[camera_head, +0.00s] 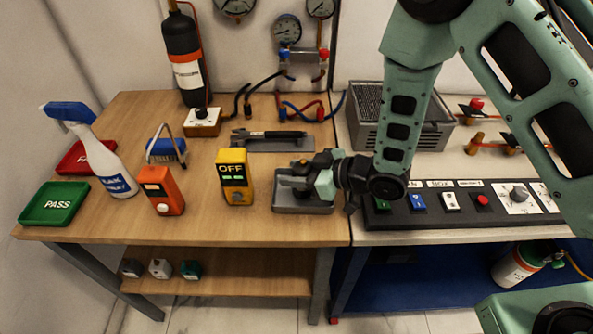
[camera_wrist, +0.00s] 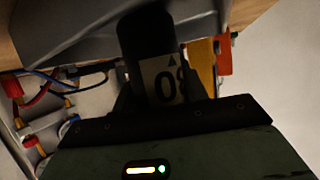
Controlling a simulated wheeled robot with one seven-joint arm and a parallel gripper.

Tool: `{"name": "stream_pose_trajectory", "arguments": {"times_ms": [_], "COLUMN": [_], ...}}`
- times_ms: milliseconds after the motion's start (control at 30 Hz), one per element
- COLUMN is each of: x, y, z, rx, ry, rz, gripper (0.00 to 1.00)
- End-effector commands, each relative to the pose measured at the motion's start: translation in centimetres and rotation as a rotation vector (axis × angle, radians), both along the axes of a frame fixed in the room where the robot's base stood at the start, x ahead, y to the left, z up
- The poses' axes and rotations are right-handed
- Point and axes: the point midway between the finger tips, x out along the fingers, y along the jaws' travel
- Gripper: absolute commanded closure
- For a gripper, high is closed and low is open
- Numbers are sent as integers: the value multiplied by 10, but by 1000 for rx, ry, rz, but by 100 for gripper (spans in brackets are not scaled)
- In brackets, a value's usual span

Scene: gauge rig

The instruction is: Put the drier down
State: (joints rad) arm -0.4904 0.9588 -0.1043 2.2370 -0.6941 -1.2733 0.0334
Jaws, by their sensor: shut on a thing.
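The drier, which I take to be the dark cylinder (camera_wrist: 145,48) with a white label, is between the fingers of my gripper (camera_wrist: 160,95) in the wrist view. My gripper is shut on it. In the head view my gripper (camera_head: 300,184) reaches in from the right, low over a grey tray (camera_head: 303,206) at the front right of the wooden bench. The held drier (camera_head: 291,180) is mostly hidden there by the gripper. I cannot tell whether it touches the tray.
A yellow meter (camera_head: 235,178) reading OFF stands just left of the tray. An orange device (camera_head: 161,191), a spray bottle (camera_head: 108,163) and a green PASS tray (camera_head: 53,204) are further left. A black tool (camera_head: 270,135) lies behind. A switch panel (camera_head: 450,204) is at right.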

Motion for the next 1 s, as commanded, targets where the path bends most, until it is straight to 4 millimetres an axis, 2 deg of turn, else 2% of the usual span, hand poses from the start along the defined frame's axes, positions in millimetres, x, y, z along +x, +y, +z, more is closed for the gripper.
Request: {"name": "stream_pose_trajectory", "arguments": {"times_ms": [200,233,300,667,767,1000], "x": [0,0,0,0,-5,-26], "y": [0,0,0,0,-13,-54], "z": [-4,-3,-3,3,4,23], "rx": [1,0,0,-1,-2,0], "ry": [0,0,0,0,1,0], "rz": [0,0,0,0,-4,-6], "gripper": [87,49,36,36,36,36]}}
